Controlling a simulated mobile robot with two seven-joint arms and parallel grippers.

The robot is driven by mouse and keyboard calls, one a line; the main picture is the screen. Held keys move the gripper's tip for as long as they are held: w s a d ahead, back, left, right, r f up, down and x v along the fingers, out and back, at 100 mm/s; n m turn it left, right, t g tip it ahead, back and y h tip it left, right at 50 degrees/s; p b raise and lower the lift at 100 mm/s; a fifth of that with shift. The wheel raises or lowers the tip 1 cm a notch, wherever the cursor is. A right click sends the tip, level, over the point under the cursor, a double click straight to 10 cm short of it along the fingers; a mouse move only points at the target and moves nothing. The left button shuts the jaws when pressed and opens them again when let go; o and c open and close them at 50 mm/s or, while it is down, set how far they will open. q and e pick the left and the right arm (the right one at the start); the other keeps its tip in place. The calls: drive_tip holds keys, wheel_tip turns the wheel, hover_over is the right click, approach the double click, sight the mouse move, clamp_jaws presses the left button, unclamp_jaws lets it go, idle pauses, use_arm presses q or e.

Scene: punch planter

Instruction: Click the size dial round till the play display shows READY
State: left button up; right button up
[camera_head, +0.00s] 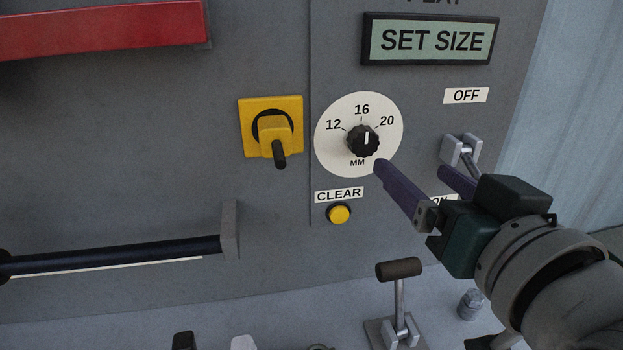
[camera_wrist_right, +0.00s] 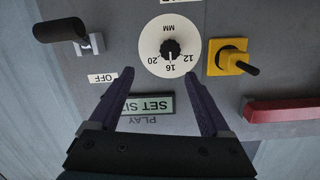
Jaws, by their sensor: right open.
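The size dial (camera_head: 363,141) is a black knob on a round white plate (camera_head: 338,158) marked 12, 16, 20 and MM. Its white line points up, near 16. The play display (camera_head: 430,40) above it reads SET SIZE. My right gripper (camera_head: 412,178) is open and empty, to the lower right of the knob and apart from it. In the right wrist view the dial (camera_wrist_right: 171,48) appears upside down, beyond the gap between the open fingers (camera_wrist_right: 164,85). The display (camera_wrist_right: 148,104) shows partly between the fingers there. My left gripper is not in view.
A yellow rotary switch (camera_head: 272,128) is left of the dial. A yellow CLEAR button (camera_head: 339,214) is below it. A toggle lever (camera_head: 462,150) with an OFF label stands right, close to my gripper. A dark bar (camera_head: 120,256) and a lever (camera_head: 399,268) project lower down.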

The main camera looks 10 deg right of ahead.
sight(366, 143)
drive_tip(key=shift+t, duration=0.7)
drive_tip(key=w, duration=0.3)
drive_tip(key=w+a+f+b, duration=0.1)
drive_tip(key=w, duration=0.3)
drive_tip(key=w+a, duration=0.1)
drive_tip(key=w, duration=0.2)
drive_tip(key=shift+w+f+b, duration=0.25)
drive_tip(key=shift+w+b, duration=0.05)
drive_tip(key=shift+w, duration=0.05)
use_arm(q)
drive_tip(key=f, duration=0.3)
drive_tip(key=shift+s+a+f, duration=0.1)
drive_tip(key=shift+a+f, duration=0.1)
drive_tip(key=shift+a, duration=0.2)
use_arm(e)
drive_tip(key=c, duration=0.5)
clamp_jaws()
